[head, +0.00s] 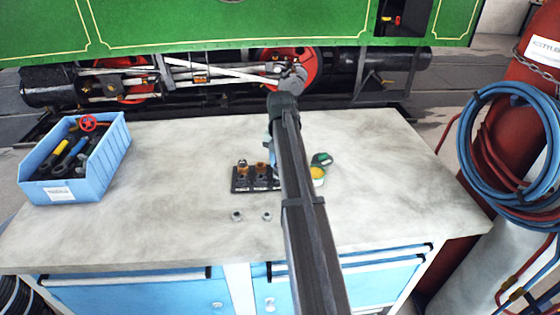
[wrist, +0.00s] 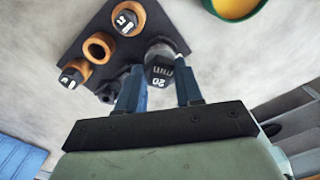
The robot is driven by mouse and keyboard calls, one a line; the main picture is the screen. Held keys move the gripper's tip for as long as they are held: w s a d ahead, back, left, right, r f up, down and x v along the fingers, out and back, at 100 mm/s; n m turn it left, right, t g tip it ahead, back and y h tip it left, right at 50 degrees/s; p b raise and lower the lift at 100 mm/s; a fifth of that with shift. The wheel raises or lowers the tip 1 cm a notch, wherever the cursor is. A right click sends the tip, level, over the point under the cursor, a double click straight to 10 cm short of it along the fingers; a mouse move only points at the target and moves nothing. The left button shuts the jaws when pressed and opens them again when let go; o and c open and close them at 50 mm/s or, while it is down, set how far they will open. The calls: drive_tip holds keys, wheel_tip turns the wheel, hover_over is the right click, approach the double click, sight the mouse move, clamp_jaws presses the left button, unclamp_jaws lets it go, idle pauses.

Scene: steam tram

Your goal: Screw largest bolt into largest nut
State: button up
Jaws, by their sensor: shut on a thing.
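My gripper (wrist: 160,72) is shut on a dark hex bolt (wrist: 159,72) marked 20 mm, with one blue finger on each side of its head. The bolt is over the right part of a dark plate (wrist: 92,28); its lower end is hidden, so I cannot tell whether it sits in a nut. On the plate, an orange nut (wrist: 99,47) has an open hole. Two smaller bolts (wrist: 125,19) (wrist: 73,73) stand at other orange nuts. A dark nut-like part (wrist: 106,92) is by the left finger. In the head view my arm hides most of the gripper and part of the plate (head: 240,186).
Two small metal pieces (head: 237,215) (head: 267,215) lie on the worktop in front of the plate. A blue tool bin (head: 75,185) stands at left. The worktop's right side is clear.

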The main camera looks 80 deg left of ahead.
drive_tip(key=shift+f, duration=0.25)
idle(0.8)
drive_tip(key=o, duration=0.5)
drive_tip(key=c, duration=0.6)
drive_tip(key=m, duration=0.5)
drive_tip(key=shift+m, duration=0.5)
drive_tip(key=m, duration=0.4)
drive_tip(key=shift+w+d, duration=0.1)
drive_tip(key=shift+f+m, duration=0.1)
drive_tip(key=shift+m, duration=0.9)
